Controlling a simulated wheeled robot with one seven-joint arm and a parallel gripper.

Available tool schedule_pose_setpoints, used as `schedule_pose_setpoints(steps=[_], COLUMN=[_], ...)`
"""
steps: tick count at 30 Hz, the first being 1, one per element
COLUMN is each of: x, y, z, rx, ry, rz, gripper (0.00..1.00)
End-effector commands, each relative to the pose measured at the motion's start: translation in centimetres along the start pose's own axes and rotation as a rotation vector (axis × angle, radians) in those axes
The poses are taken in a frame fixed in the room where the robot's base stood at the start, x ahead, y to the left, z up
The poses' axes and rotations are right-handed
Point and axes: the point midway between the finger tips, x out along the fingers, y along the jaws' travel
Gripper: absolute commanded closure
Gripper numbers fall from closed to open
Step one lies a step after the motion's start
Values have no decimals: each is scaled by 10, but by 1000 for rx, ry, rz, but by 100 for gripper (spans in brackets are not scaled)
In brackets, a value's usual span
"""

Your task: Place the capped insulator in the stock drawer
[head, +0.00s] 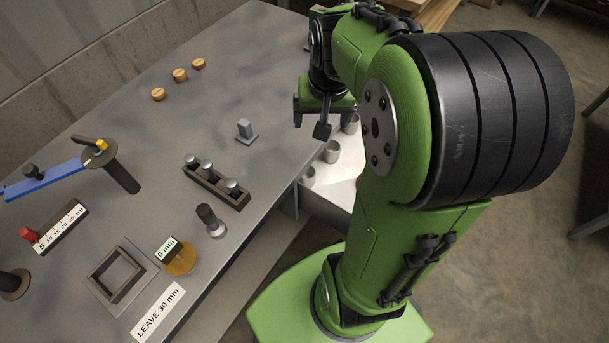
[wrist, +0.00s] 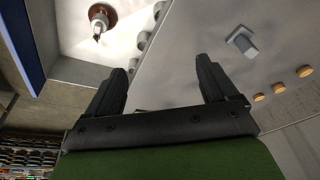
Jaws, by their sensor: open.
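A brown disc-shaped insulator with a pale metal cap and a dark pin (wrist: 102,15) is at the upper left of the wrist view. It appears to rest on the white floor of the drawer (wrist: 72,30). In the head view the drawer (head: 342,178) shows beside the bench, partly behind my arm, and the insulator is hidden there. My gripper (head: 323,112) is open and empty, above the bench edge near the drawer. In the wrist view its fingers (wrist: 162,66) are apart with nothing between them, and the insulator lies beyond the left finger.
Grey cups (head: 331,152) line the drawer's bench side. On the bench (head: 265,40) stand a grey block (head: 246,131), a dark rack with metal pins (head: 215,183), a dark post (head: 211,220), wooden discs (head: 180,75), a square frame (head: 118,272) and a blue arm (head: 48,179). The bench's far part is clear.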

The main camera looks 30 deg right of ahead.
Motion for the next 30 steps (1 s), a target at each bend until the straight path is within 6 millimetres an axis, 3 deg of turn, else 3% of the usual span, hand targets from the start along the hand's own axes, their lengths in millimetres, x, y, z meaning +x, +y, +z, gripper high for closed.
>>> schedule_pose_setpoints(steps=[1,4,7,11,14,23,26,30], x=[-26,-62,-81,-89,-90,-97,-119,-167], y=[-19,-40,-48,-47,-46,-46,-47,-49], z=[23,72,117,150,157,155,149,136], rx=[-89,-250,-385,-485,-508,-505,-504,-504], ry=[43,111,165,206,214,214,215,215], rz=[-25,-74,-117,-152,-159,-159,-159,-159], gripper=[14,14,14,14,14,14,14,14])
